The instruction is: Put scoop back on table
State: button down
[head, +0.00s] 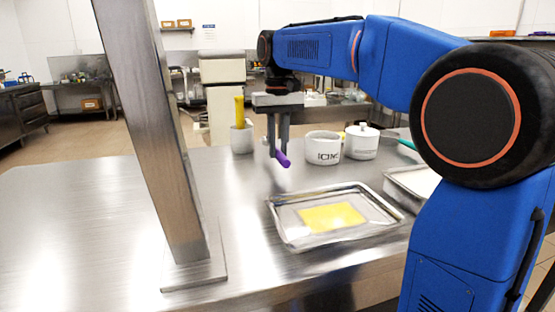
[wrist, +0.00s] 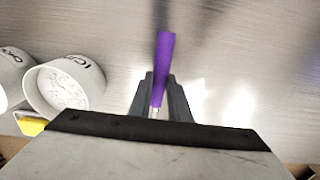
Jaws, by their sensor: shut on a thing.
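My gripper (head: 278,150) is shut on the scoop, whose purple handle (head: 283,159) sticks out below the fingers in the head view. In the wrist view the purple handle (wrist: 165,68) points up the picture from between the fingertips (wrist: 160,100), and a short shiny piece shows at its lower end. The rest of the scoop is hidden by the gripper. The handle appears to be a little above the steel table (head: 90,220); I cannot tell whether it touches.
A white lettered cup (head: 322,149), a lidded white pot (head: 361,143) and a grey container (head: 242,139) with a yellow handle stand behind. A metal tray (head: 285,224) with a yellow sheet lies in front. A steel post (head: 160,130) rises at left. The left tabletop is clear.

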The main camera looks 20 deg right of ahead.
aim_at(279, 150)
jog(key=shift+f, duration=1.9)
jog(key=shift+f, duration=0.1)
jog(key=c, duration=1.6)
grip_release()
jog(key=shift+c, duration=0.2)
notch_tip(279, 150, up, 12)
jog(key=shift+f, duration=0.15)
jog(key=shift+r, duration=0.3)
jog(key=shift+s, duration=0.1)
